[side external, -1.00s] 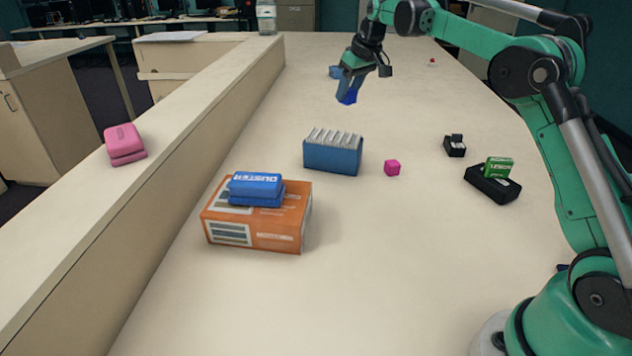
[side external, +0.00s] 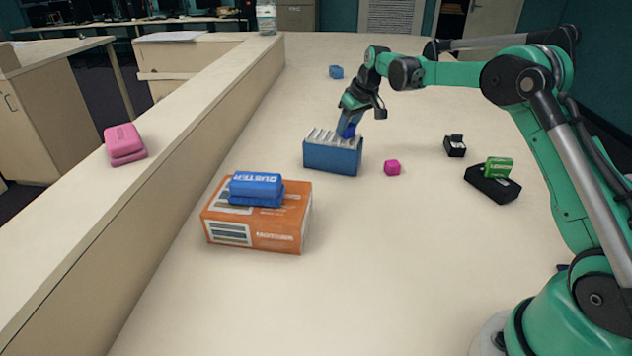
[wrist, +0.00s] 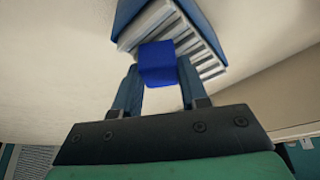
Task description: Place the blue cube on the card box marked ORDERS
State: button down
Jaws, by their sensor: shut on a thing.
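The blue cube (side external: 349,131) is held between the fingertips of my gripper (side external: 346,127). In the wrist view the cube (wrist: 158,64) shows between the two fingers, with the card box (wrist: 203,22) beyond it. The card box (side external: 332,157) is blue, with a row of white cards standing in its open top. In the side view my gripper and the cube are at the upper right part of the box, overlapping its top edge. I cannot tell whether the cube touches the cards. No marking on the box is readable.
Black items and a green block (side external: 498,167) are to the right.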

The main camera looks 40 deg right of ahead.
jog(key=shift+c, duration=2.3)
grip_release()
jog(key=v, duration=1.2)
jog(key=s+a+r+t, duration=0.1)
jog(key=s+a, duration=0.6)
jog(key=a, duration=0.2)
jog(key=s+a+f+t, duration=0.1)
jog(key=s+a+f, duration=0.2)
jog(key=s, duration=0.3)
jog(key=s+a+f, duration=0.3)
jog(key=s+f, duration=0.1)
jog(key=s, duration=0.1)
jog(key=shift+s+a+t, duration=0.4)
